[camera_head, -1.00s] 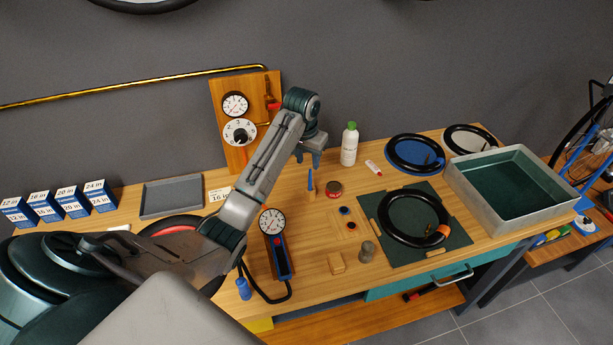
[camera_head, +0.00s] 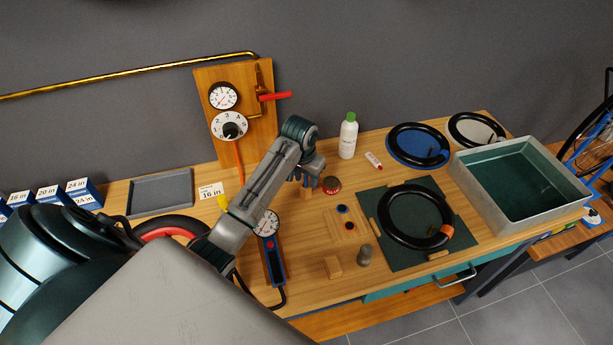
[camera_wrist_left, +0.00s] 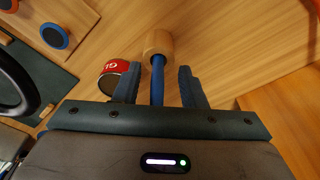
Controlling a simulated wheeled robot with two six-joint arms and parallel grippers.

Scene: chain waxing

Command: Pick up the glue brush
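The glue brush (camera_wrist_left: 157,78) shows in the left wrist view as a blue handle standing in a round wooden holder (camera_wrist_left: 158,43). My left gripper (camera_wrist_left: 160,78) is open, with one dark finger on each side of the blue handle and a gap on both sides. In the head view my left gripper (camera_head: 306,176) is low over the bench and hides most of the brush. A red-lidded glue tin (camera_head: 331,185) stands close beside it and also shows in the wrist view (camera_wrist_left: 114,68). My right gripper is not in view.
A green mat (camera_head: 385,250) with a black tyre (camera_head: 386,222) lies to the right. A white bottle (camera_head: 348,137) and a small tube (camera_head: 373,160) stand behind. A gauge board (camera_head: 206,90) rises at the back left. A metal tray (camera_head: 560,205) sits far right.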

